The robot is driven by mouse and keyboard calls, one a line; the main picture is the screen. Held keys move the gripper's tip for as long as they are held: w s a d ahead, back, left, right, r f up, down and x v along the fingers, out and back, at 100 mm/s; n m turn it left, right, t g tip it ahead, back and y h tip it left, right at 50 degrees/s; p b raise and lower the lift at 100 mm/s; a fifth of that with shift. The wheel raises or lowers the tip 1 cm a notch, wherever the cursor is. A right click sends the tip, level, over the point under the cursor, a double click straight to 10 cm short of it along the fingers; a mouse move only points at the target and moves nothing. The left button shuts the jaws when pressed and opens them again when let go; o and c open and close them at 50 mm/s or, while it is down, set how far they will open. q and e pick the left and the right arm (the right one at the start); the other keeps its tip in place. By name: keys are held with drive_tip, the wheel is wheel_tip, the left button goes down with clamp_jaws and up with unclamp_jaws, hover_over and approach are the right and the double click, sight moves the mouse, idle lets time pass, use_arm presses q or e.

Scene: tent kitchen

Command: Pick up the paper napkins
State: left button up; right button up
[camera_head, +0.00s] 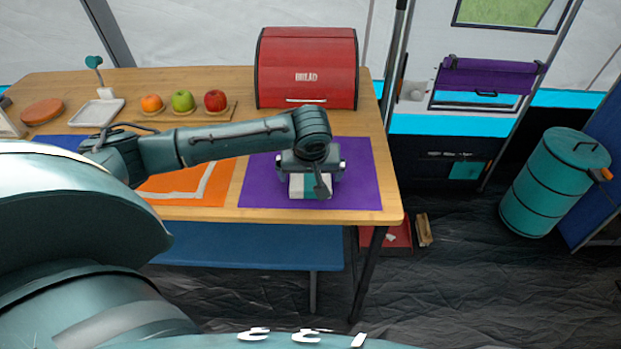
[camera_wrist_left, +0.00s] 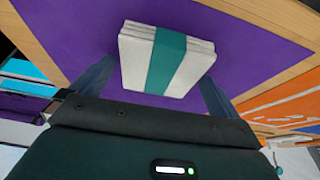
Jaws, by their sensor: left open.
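The paper napkins (camera_head: 297,188) are a white stack with a teal band, lying on the purple mat (camera_head: 258,186) at the right of the table. They also show in the left wrist view (camera_wrist_left: 136,60). My left gripper (camera_head: 312,190) is above the mat, over the napkins, and covers part of them in the head view. In the left wrist view its two dark fingers (camera_wrist_left: 160,85) are spread apart, one on each side of the stack's near part. No grip on the stack shows. My right gripper is not in view.
A red bread box (camera_head: 306,75) stands behind the purple mat. An orange, a green apple and a red apple sit on a small board (camera_head: 228,110) to the left. An orange mat (camera_head: 190,190) lies left of the purple one. The table's front edge is close to the napkins.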

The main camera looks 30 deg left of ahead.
use_arm(q)
drive_tip(key=shift+f+p, duration=0.2)
drive_tip(key=shift+p, duration=0.15)
idle(0.4)
drive_tip(key=shift+c, duration=0.4)
drive_tip(key=c, duration=0.8)
